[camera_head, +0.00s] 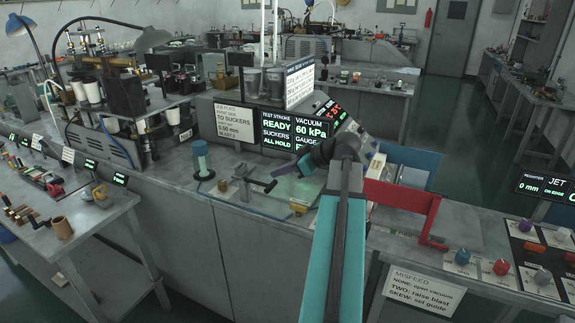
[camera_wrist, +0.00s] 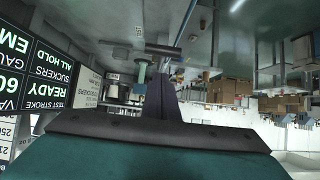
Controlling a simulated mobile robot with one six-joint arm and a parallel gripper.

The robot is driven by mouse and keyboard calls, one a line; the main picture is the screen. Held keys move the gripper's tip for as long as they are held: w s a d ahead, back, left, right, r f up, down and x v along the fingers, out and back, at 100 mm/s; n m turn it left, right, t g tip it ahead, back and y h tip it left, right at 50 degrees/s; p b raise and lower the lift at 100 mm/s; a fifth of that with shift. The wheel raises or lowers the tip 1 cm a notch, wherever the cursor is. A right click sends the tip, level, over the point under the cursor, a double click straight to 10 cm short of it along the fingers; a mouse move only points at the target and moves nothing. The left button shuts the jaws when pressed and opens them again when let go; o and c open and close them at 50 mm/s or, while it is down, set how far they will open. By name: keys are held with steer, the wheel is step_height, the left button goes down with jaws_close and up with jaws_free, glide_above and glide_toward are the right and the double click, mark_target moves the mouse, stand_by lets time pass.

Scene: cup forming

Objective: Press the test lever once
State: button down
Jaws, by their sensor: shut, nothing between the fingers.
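The test lever (camera_head: 262,184) appears to be the dark-handled bar on a small metal bracket, on the bench in front of the display. In the wrist view a bar that looks like this lever (camera_wrist: 163,48) lies beyond my fingertips. My gripper (camera_head: 303,168) is to the right of the lever handle, near it and apparently above bench level; I see no clear contact. In the wrist view my gripper (camera_wrist: 161,80) has its fingers together, with nothing between them. The display (camera_head: 290,133) reads test stroke READY, suckers ALL HOLD, vacuum 60 kPa.
A teal-topped cylinder (camera_head: 201,160) stands left of the lever. A red bracket (camera_head: 405,205) stands on the bench right of my arm. A knob panel (camera_head: 535,250) is at the far right. A small brass-coloured piece (camera_head: 298,209) sits in front of my gripper.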

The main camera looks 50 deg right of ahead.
steer(key=shift+w+f+p, duration=0.15)
steer(key=shift+f+p, duration=0.15)
steer(key=shift+f, duration=0.5)
steer(key=shift+w+f+p, duration=0.1)
steer(key=shift+f+p, duration=0.15)
steer(key=shift+f, duration=0.55)
steer(key=shift+a+f, duration=0.1)
